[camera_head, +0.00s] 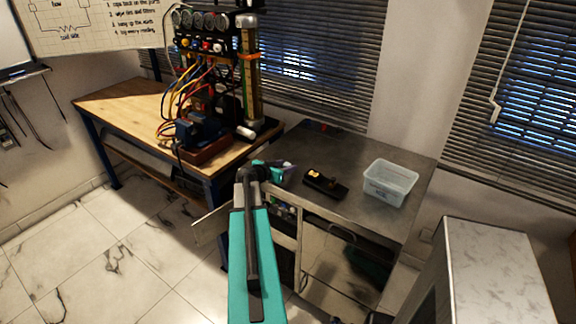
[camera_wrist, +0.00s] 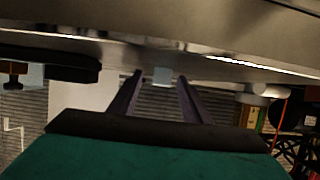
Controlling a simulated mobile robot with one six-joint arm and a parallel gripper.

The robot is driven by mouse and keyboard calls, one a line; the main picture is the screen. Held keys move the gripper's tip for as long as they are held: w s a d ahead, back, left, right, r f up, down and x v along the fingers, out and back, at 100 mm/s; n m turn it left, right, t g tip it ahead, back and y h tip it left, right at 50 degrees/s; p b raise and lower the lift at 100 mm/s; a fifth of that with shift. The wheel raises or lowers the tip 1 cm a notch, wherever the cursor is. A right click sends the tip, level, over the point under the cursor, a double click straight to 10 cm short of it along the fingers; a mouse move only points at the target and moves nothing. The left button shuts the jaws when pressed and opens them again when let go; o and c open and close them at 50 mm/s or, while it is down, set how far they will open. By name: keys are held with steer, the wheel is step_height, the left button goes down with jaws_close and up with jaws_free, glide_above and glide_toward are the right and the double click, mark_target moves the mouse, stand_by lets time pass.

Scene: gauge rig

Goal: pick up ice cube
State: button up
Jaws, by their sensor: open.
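A small pale blue ice cube (camera_wrist: 162,75) shows in the wrist view against the metal counter, which appears at the top of that picture. My gripper (camera_wrist: 162,82) is open, with one dark finger on each side of the cube in the picture. I cannot tell whether the cube is fully between the fingers or just beyond their tips. In the head view my gripper (camera_head: 284,168) is over the left part of the metal counter (camera_head: 345,147). The cube cannot be made out there.
A black device (camera_head: 325,184) lies on the counter right of my gripper; it also shows in the wrist view (camera_wrist: 60,68). A clear labelled tub (camera_head: 389,183) stands further right. A wooden bench (camera_head: 125,103) with a gauge rig (camera_head: 210,85) stands to the left.

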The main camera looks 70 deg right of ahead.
stand_by(0.4)
jaws_close()
steer(key=shift+r, duration=0.15)
steer(key=shift+r+b, duration=1)
steer(key=shift+r, duration=0.6)
steer(key=a+r+b, duration=0.1)
steer(key=a+b, duration=0.1)
steer(key=a, duration=1.1)
steer(key=shift+s+a+r, duration=0.15)
steer(key=shift+r, duration=0.1)
steer(key=p, duration=0.3)
steer(key=a+p, duration=0.1)
steer(key=p, duration=0.2)
steer(key=shift+r, duration=0.2)
steer(key=a+p, duration=0.1)
steer(key=p, duration=0.5)
steer(key=shift+a, duration=0.15)
